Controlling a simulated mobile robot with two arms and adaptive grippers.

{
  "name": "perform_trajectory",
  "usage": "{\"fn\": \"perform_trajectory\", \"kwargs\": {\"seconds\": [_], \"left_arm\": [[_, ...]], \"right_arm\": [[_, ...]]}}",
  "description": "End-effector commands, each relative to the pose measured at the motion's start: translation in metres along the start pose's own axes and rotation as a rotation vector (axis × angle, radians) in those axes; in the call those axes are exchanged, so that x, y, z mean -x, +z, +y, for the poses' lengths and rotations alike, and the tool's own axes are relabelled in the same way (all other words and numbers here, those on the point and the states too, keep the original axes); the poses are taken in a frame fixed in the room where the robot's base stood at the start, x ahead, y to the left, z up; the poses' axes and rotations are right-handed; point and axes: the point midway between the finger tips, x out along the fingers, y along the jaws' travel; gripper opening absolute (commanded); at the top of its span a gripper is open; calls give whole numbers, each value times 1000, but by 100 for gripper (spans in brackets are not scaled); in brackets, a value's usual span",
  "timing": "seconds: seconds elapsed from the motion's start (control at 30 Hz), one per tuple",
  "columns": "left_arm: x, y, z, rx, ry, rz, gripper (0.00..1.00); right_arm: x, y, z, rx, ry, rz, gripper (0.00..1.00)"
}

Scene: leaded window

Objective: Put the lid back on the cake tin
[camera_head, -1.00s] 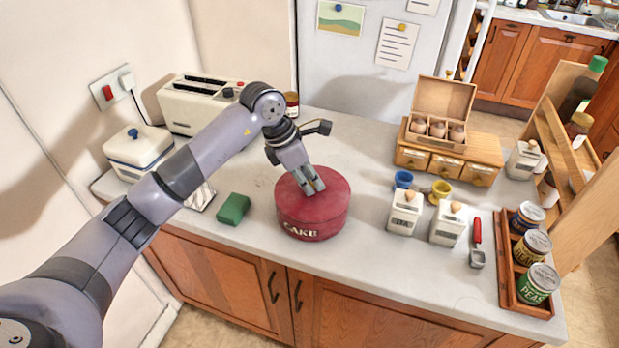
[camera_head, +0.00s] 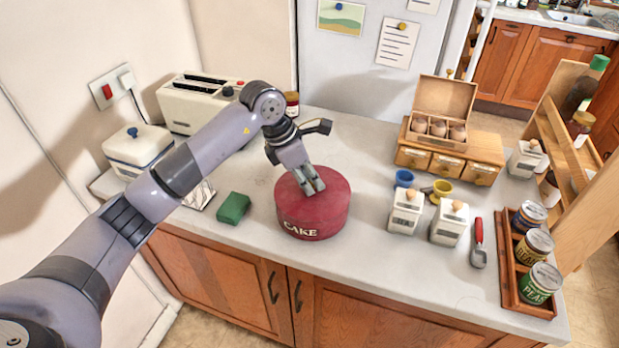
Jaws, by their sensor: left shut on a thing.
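The red cake tin (camera_head: 311,220), lettered CAKE, stands on the counter near its front middle. The round red lid (camera_head: 335,186) is on top of the tin and looks level; I cannot tell whether it is fully pressed down. My left gripper (camera_head: 314,188) reaches down from above with its fingertips at the middle of the lid. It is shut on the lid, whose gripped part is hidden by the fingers. My right gripper is not in view.
A green sponge (camera_head: 233,208) lies left of the tin. A toaster (camera_head: 196,100) is at the back left. The counter behind the tin is clear.

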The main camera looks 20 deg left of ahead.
Motion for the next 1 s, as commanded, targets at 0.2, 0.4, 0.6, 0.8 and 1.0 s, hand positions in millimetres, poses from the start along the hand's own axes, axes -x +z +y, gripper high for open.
{"fn": "perform_trajectory", "kwargs": {"seconds": [0.2,0.4,0.6,0.8,1.0], "left_arm": [[0,0,0,0,1,-1,0],[0,0,0,0,1,-1,0],[0,0,0,0,1,-1,28],[0,0,0,0,1,0,41],[0,0,0,0,0,0,44]], "right_arm": [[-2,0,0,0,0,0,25],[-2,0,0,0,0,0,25],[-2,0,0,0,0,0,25],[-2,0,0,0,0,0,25],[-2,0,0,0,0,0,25]]}}
